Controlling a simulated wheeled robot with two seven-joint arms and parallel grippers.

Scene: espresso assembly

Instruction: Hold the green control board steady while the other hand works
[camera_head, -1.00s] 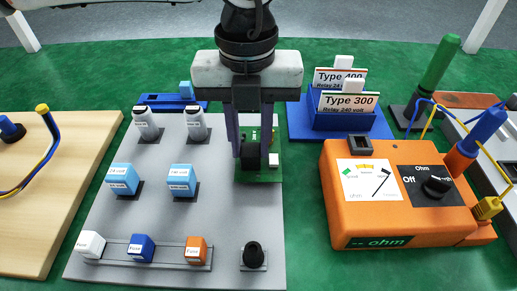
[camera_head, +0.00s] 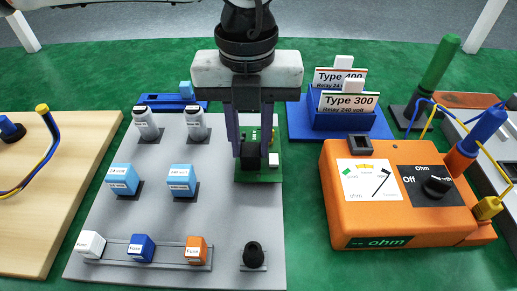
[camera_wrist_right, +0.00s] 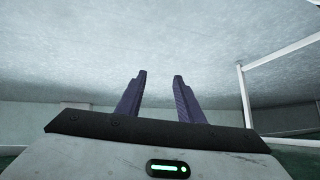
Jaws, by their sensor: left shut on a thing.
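The green control board (camera_head: 272,172) lies at the upper right of the grey panel (camera_head: 220,225) in the head view. My left gripper (camera_head: 250,150) points down onto it, its two purple fingers shut on the board's dark block. The fingers and wrist hide part of the board. My right gripper (camera_wrist_right: 156,100) shows only in the right wrist view. Its two purple fingers stand apart with nothing between them, against a pale, plain background.
The grey panel carries relays, blue blocks, fuses and a black knob (camera_head: 253,254). An orange ohm meter (camera_head: 365,220) stands to the right. A blue holder (camera_head: 342,122) with labelled relays is behind it. A wooden board (camera_head: 45,220) lies at left.

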